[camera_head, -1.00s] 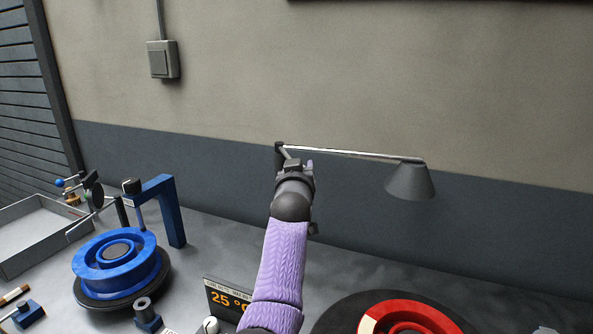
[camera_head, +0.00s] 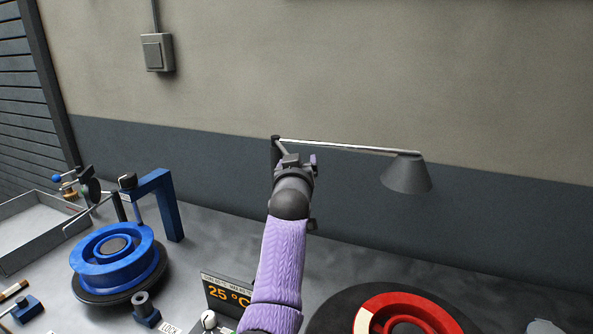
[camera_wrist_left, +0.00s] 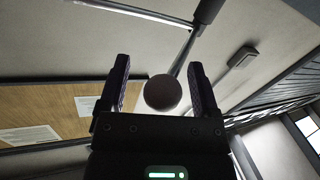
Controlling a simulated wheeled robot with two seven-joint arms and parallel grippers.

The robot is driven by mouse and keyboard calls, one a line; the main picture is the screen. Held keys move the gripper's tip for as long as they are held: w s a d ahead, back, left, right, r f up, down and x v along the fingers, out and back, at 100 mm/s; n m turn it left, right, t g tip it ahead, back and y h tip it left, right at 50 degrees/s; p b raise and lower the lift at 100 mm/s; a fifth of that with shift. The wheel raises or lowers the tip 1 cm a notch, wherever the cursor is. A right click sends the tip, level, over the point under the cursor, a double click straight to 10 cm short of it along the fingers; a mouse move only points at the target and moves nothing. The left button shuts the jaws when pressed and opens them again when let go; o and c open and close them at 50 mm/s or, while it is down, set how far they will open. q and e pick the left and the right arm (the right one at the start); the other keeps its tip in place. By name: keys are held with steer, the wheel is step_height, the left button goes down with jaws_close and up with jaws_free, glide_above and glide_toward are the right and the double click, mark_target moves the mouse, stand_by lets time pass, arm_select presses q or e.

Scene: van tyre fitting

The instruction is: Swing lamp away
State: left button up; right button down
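The grey lamp shade (camera_head: 407,173) hangs at the right end of a thin lamp arm (camera_head: 345,147). The arm runs from a dark post (camera_head: 275,150) in front of the wall. My left gripper (camera_head: 300,160) is raised just right of the post, below the arm; its wrist hides part of the lamp's joint. In the left wrist view the two fingers (camera_wrist_left: 161,82) stand apart, with a round knob (camera_wrist_left: 162,93) showing between them. I cannot tell whether they touch it. The lamp arm (camera_wrist_left: 140,12) passes above. My right gripper is not in view.
A blue wheel (camera_head: 115,255) and a blue bracket (camera_head: 165,205) stand on the left of the bench, beside a grey tray (camera_head: 35,235). A red wheel (camera_head: 410,312) lies at the front right. A 25-degree display (camera_head: 226,293) sits near my arm.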

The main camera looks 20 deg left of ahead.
arm_select(q)
steer(key=p+v, duration=0.1)
steer(key=v, duration=0.8)
steer(key=shift+p, duration=0.3)
steer(key=shift+d+r, duration=0.1)
